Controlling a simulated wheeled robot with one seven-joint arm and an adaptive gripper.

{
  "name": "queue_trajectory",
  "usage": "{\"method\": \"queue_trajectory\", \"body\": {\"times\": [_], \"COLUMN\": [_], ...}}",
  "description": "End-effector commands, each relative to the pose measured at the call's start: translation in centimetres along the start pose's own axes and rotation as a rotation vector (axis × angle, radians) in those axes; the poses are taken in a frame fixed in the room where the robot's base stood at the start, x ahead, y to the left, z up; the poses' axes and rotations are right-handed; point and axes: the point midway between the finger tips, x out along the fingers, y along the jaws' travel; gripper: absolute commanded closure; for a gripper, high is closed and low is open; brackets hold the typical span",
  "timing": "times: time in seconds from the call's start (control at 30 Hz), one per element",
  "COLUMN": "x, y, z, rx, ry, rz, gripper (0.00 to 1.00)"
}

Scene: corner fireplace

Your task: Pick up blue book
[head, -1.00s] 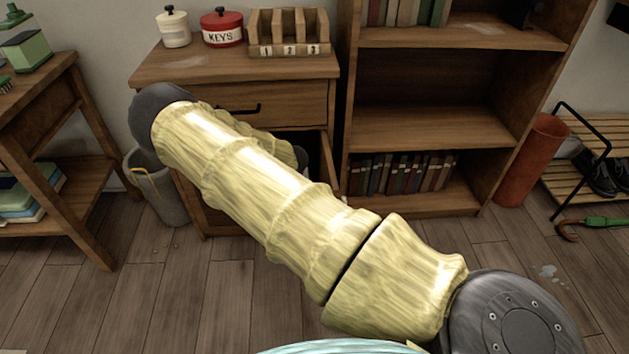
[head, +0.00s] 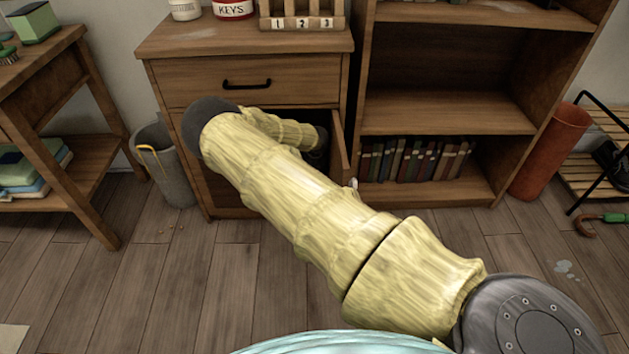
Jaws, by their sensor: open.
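A blue book (head: 24,192) lies low in a small stack on the lower shelf of the side table at the left edge, under green-covered books (head: 28,165). A row of upright books (head: 415,160) fills the low shelf of the bookcase; some spines look dark blue, but I cannot tell which book is the task's. My arm crosses the middle of the view and bends back toward the open cabinet. Its dark wrist end is by the cabinet opening, and my gripper itself is hidden.
The cabinet (head: 245,85) has a drawer and an open door (head: 339,150) beside my wrist. A grey bin (head: 168,175) stands left of it. A red-brown cylinder (head: 552,150) and shoe rack (head: 600,165) are at right.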

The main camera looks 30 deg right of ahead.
Motion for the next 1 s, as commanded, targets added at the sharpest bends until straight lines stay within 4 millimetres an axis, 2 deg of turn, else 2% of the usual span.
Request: {"method": "queue_trajectory", "body": {"times": [0.1,0.3,0.37,0.6,1.0], "x": [0.95,0.93,0.93,0.94,0.34], "y": [0.03,0.05,0.05,0.06,0.02], "z": [0.10,0.11,0.10,0.07,0.38], "rx": [-0.001,0.000,0.000,0.000,0.001], "ry": [-0.001,-0.001,-0.001,-0.001,-0.002], "rz": [0.001,0.001,0.001,0.001,0.001], "gripper": [0.45,0.45,0.54,0.97,0.98]}}
